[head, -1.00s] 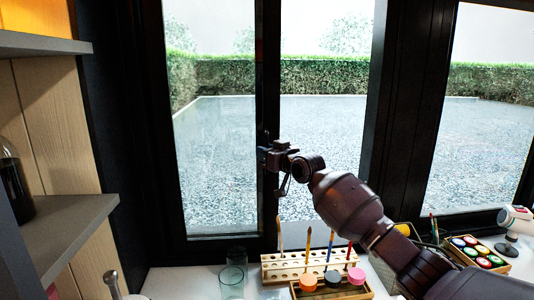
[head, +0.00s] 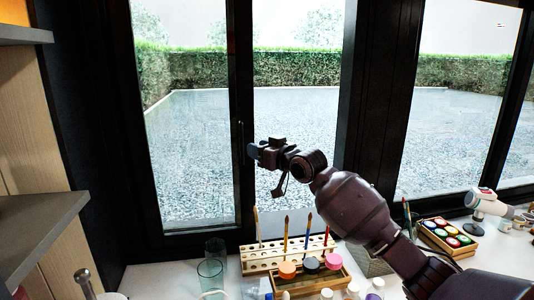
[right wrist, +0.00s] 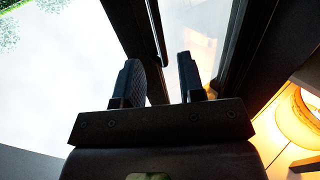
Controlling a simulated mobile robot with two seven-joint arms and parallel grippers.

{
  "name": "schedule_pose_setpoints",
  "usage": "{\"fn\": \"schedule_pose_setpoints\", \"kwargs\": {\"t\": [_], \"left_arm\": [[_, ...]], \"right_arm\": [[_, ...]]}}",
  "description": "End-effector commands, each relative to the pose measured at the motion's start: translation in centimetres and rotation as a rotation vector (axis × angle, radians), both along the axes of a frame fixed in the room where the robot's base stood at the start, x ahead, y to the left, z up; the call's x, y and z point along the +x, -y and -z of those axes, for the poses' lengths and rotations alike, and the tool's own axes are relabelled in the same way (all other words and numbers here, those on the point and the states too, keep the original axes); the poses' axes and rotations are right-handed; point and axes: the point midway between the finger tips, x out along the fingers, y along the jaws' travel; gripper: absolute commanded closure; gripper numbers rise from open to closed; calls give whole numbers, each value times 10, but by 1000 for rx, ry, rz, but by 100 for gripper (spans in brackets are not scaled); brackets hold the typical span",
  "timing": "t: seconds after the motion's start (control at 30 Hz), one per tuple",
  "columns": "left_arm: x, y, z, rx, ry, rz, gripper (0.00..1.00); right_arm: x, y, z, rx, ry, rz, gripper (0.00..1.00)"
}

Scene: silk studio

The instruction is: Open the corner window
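The window (head: 236,95) has a black frame and a tall glass pane on the left. A slim dark upright handle (head: 241,140) is on its middle stile. My right gripper (head: 252,150) is beside the handle, just right of it in the head view. In the right wrist view the fingers (right wrist: 160,82) stand apart with a clear gap. The handle's dark bar (right wrist: 157,35) ends just beyond the fingertips, in line with the gap. I see no contact. I cannot tell whether the window is slightly ajar. My left gripper is out of view.
On the white sill below stand a wooden brush rack (head: 285,258), paint jars (head: 333,261), glasses (head: 210,272), a paint box (head: 446,238) and a white device (head: 487,205). A grey shelf (head: 35,235) juts in at left. A lit lamp (right wrist: 300,118) shows at right in the wrist view.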

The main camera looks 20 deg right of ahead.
Motion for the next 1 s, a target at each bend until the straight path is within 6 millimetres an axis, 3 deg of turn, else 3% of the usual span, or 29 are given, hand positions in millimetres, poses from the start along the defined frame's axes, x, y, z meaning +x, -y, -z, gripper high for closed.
{"fn": "schedule_pose_setpoints", "kwargs": {"t": [0.3, 1.0], "left_arm": [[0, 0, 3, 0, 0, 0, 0], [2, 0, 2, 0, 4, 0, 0]], "right_arm": [[-26, 10, 0, -1, 1, 0, 64], [-28, 10, -1, 0, 1, 0, 64]]}}
